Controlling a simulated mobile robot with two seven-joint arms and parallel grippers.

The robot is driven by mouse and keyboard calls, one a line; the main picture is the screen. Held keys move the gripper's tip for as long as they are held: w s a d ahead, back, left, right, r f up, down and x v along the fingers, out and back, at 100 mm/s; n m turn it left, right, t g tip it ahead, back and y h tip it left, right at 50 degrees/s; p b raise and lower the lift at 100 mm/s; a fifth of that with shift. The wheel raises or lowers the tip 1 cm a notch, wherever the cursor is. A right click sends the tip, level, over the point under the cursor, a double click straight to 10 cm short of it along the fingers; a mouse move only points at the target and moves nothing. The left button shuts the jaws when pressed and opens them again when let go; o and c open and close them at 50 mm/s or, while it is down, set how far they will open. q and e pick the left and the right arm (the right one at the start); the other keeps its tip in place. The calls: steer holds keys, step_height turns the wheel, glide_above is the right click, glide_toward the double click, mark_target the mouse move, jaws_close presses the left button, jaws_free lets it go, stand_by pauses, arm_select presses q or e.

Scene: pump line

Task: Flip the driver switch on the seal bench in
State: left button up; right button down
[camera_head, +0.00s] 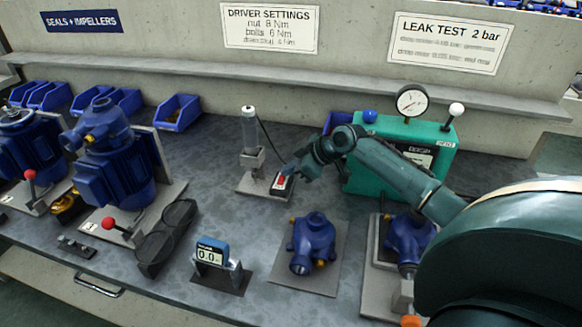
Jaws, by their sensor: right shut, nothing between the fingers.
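The driver (249,135), a pale upright cylinder with a dark cable, stands at the left of the same plate. My right gripper (288,171) reaches in from the right and is shut and empty. Its fingertips are at the upper edge of the switch in the picture; I cannot tell whether they touch it. Which way the rocker is tipped is too small to tell. My left gripper is not in view.
A green leak tester (425,150) with a gauge stands right of the switch, behind my right arm. A blue pump housing (314,240) and a digital gauge (211,252) are in front. Blue motors (110,160) stand left. Bench surface left of the driver is clear.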

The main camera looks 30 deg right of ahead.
steer(key=shift+f, duration=0.1)
steer(key=shift+w+d+f+m+g+y, duration=0.1)
steer(key=shift+d+f+m+g+y, duration=0.1)
steer(key=shift+f+m+g+y, duration=0.15)
steer(key=shift+r, duration=0.1)
steer(key=shift+d, duration=0.15)
